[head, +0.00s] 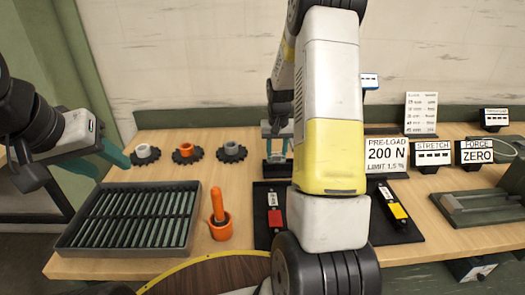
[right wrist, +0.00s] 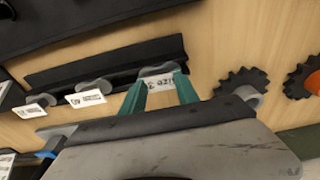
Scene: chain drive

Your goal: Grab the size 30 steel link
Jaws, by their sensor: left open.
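A small grey link with a white tag (right wrist: 160,81) sits on a black rack (right wrist: 110,65) in the right wrist view. The tag is upside down; it reads "size" and a partly hidden number that seems to start with 3. My right gripper (right wrist: 161,90) has its teal fingers on either side of this link; I cannot tell if they press on it. In the head view the right gripper (head: 278,146) is partly hidden by my right arm. My left gripper (head: 98,159) is open and empty at the left, above the table's edge.
Two more tagged links (right wrist: 88,97) stand along the rack. Dark sprockets (head: 187,153) lie at the back left of the table. Signs (head: 387,156) stand at right.

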